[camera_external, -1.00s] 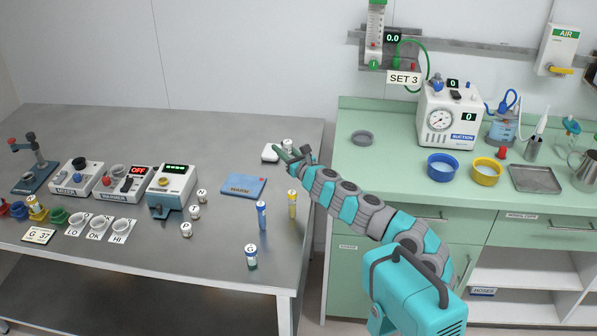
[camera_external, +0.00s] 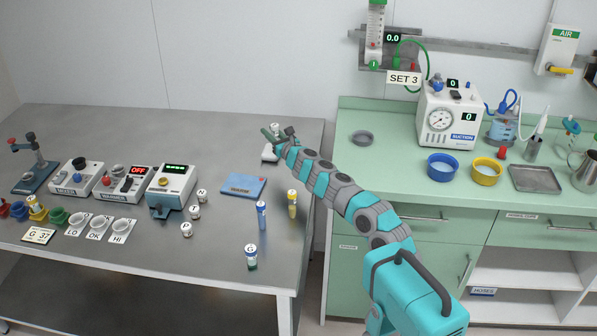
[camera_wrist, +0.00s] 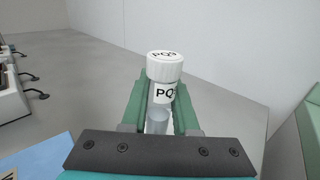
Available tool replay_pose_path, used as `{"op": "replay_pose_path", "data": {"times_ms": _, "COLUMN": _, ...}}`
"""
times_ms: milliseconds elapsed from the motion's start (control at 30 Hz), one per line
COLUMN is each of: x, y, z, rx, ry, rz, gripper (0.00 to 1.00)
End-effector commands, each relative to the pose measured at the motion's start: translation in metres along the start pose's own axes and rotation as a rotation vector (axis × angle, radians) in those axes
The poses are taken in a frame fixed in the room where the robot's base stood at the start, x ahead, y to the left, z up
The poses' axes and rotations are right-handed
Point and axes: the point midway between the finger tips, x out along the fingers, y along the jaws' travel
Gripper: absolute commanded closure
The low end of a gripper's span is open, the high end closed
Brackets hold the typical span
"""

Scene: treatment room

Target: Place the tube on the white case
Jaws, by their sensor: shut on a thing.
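The tube (camera_wrist: 161,95) is clear, with a white cap and a label reading PQ9, partly visible. My gripper (camera_wrist: 152,110) is shut on it, with green fingers on both sides, and the tube stands roughly upright. In the external view my gripper (camera_external: 278,134) is over the far right part of the steel table, with the tube's white cap (camera_external: 275,126) showing small between the fingers. I cannot make out the white case in the wrist view.
A blue mat (camera_external: 243,186) lies on the steel table (camera_external: 150,135) left of my arm. Several devices stand left. A green counter (camera_external: 385,180) is right.

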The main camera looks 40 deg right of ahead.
Motion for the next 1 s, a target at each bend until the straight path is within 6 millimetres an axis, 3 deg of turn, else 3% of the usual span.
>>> {"op": "replay_pose_path", "data": {"times_ms": 133, "x": 0.024, "y": 0.000, "z": -0.002, "rx": 0.000, "ry": 0.002, "rz": -0.001, "gripper": 1.00}}
{"op": "replay_pose_path", "data": {"times_ms": 467, "x": 0.046, "y": -0.001, "z": -0.003, "rx": 0.000, "ry": 0.000, "rz": -0.003, "gripper": 1.00}}
{"op": "replay_pose_path", "data": {"times_ms": 533, "x": 0.044, "y": -0.002, "z": -0.020, "rx": -0.003, "ry": -0.001, "rz": -0.005, "gripper": 1.00}}
{"op": "replay_pose_path", "data": {"times_ms": 700, "x": 0.044, "y": -0.001, "z": -0.037, "rx": -0.001, "ry": -0.001, "rz": -0.003, "gripper": 1.00}}
{"op": "replay_pose_path", "data": {"times_ms": 1000, "x": 0.044, "y": 0.000, "z": -0.038, "rx": 0.000, "ry": -0.001, "rz": -0.001, "gripper": 1.00}}
